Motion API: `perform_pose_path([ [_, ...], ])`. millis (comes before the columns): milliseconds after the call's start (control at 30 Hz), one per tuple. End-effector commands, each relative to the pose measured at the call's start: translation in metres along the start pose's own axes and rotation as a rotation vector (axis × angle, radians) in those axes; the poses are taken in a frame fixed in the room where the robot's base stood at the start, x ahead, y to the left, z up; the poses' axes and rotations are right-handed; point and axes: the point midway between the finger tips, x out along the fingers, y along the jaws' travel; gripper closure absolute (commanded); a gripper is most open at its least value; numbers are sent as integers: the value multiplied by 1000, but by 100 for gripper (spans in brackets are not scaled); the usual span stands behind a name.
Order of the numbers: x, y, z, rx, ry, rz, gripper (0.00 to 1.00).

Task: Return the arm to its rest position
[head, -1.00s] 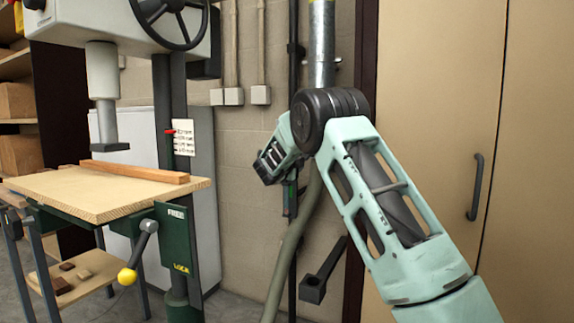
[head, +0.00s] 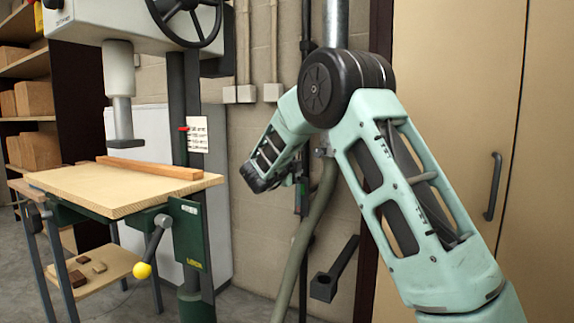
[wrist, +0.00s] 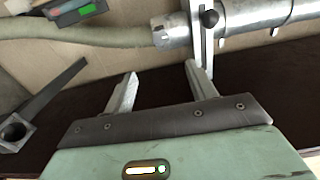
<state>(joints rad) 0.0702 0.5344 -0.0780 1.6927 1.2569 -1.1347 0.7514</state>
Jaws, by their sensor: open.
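My gripper (wrist: 160,88) shows in the wrist view with its two fingers apart and nothing between them. Beyond the fingers are a dark strip, a grey metal pipe (wrist: 255,15) and a beige hose (wrist: 80,37). In the head view my pale green arm rises from the lower right to a black elbow joint, then bends down to the left. The gripper itself is hidden in the head view.
A drill press with a wooden table (head: 110,187) and a wood strip (head: 150,168) stands at left. A yellow-knobbed lever (head: 142,270) sticks out from it. Behind my arm are a hose (head: 303,240), a metal pipe (head: 336,22) and a tan cabinet door (head: 465,90).

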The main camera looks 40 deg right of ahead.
Motion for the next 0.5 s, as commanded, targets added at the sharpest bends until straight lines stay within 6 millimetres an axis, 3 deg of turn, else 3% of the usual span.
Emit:
perform_pose_path([
  [333,-4,1,5,-31,-41,10,44],
  [433,-20,7,20,-149,-188,38,44],
  [500,-44,18,35,-293,-355,67,44],
])
